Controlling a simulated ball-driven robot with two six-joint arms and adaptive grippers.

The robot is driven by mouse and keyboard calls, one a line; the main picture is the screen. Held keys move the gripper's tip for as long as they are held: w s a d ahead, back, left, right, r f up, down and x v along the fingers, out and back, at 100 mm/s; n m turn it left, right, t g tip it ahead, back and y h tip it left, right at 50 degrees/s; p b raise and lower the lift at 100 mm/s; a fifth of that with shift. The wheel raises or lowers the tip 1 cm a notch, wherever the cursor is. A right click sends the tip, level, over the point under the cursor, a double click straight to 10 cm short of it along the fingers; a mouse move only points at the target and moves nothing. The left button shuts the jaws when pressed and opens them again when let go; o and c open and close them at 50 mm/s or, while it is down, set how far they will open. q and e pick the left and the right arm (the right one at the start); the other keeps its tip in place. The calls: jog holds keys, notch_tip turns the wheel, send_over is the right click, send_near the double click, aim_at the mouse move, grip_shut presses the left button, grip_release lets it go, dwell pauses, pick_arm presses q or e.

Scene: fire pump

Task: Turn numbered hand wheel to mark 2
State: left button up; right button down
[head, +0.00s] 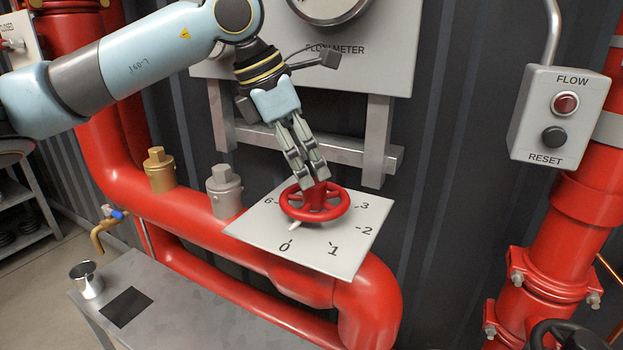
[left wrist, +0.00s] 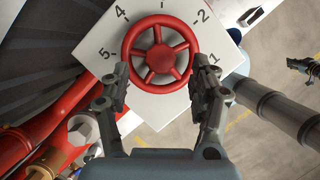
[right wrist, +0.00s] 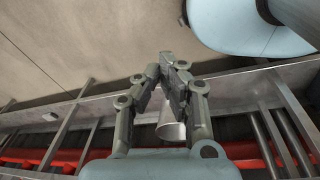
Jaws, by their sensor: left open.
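The red hand wheel (head: 315,204) sits on a white plate (head: 345,262) marked with numbers around it. Its white pointer (head: 294,225) is close to the 0 mark; mark 2 (head: 367,230) is to the right. My left gripper (head: 318,178) is just above the wheel, its fingers pointing down at the hub. In the left wrist view the wheel (left wrist: 160,54) shows ahead between the spread fingers, with nothing seen held. My right gripper (right wrist: 164,68) shows only in its wrist view, with its fingertips together.
A grey FLOW RESET box (head: 556,118) hangs at the right. A gold cap (head: 159,170) and a silver cap (head: 224,190) stand on the red pipe left of the plate. A metal cup (head: 87,280) stands on the grey bench (head: 170,310).

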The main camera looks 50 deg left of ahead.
aim_at(314, 181)
pick_arm(q)
jog(key=shift+x, duration=1.75)
pick_arm(e)
jog(key=shift+s, duration=0.95)
jog(key=shift+w, duration=0.15)
